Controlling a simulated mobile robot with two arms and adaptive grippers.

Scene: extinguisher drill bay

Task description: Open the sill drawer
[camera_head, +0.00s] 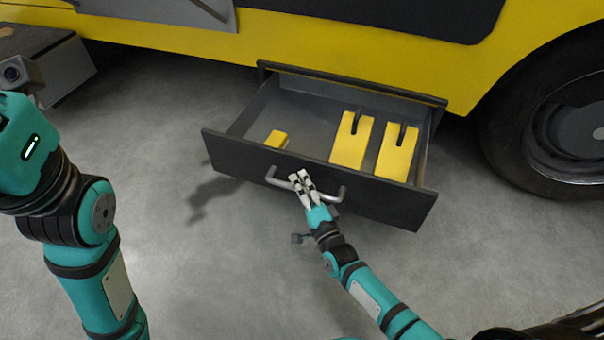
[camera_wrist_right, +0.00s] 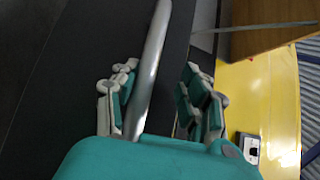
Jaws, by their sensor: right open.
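The sill drawer (camera_head: 230,158) under the yellow vehicle is pulled well out, and its inside shows in the head view. A grey bar handle (camera_head: 275,178) runs across its dark front. My right gripper (camera_head: 299,178) is at the handle, left of the handle's middle. In the right wrist view the handle bar (camera_wrist_right: 153,60) passes between the spread fingers of my right gripper (camera_wrist_right: 157,78), with a gap on the right side. The fingers are open. My left arm shows at the left of the head view, but its fingers do not show.
In the drawer lie two yellow wedge-like blocks (camera_head: 351,145) (camera_head: 395,158) with dark loops and a smaller yellow piece (camera_head: 276,139). A black wheel (camera_head: 545,125) stands to the right. A grey step or box (camera_head: 62,70) is at the upper left. The floor (camera_head: 200,270) in front is clear.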

